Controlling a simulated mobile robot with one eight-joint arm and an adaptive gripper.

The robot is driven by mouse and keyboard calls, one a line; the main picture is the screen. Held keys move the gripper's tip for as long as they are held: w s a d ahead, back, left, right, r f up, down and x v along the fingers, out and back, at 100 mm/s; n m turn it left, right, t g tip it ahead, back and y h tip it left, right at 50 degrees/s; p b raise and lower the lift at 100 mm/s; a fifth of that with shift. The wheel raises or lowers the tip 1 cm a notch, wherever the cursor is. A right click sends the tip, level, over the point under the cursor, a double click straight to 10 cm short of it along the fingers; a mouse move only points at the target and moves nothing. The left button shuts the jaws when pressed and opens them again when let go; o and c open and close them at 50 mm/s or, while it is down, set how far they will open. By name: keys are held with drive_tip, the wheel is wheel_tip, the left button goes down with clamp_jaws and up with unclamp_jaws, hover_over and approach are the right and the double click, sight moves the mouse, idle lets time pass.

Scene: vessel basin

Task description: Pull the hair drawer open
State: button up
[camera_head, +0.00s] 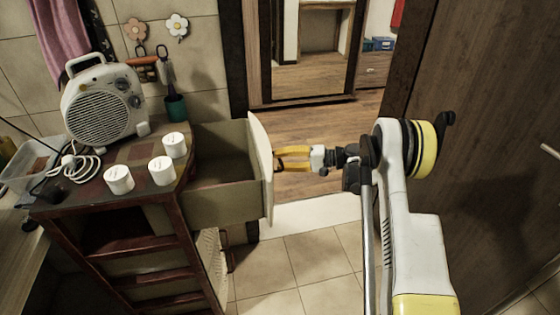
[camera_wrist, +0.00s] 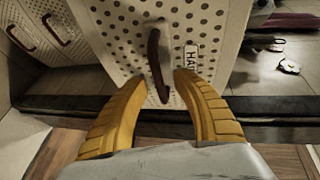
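The hair drawer (camera_head: 222,206) stands pulled well out of the brown cabinet, and its empty-looking inside shows in the head view. Its pale dotted front (camera_wrist: 115,35) fills the middle of the wrist view, with a label (camera_wrist: 190,55) that reads "HA" and is partly hidden by a finger. A dark curved handle (camera_wrist: 154,48) runs down this front. My gripper (camera_head: 277,160) is just off the front's outer face. In the wrist view its yellow fingers (camera_wrist: 161,80) stand apart on either side of the handle's lower part, with gaps visible on both sides.
The cabinet top (camera_head: 128,150) carries a fan heater (camera_head: 100,105), a cable and white jars (camera_head: 163,171). Another dotted front with handles (camera_wrist: 50,30) is at left in the wrist view. A wooden door (camera_head: 490,130) stands at right. Tiled floor (camera_head: 300,270) is clear below.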

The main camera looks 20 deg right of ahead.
drive_tip(key=v, duration=1.2)
idle(0.3)
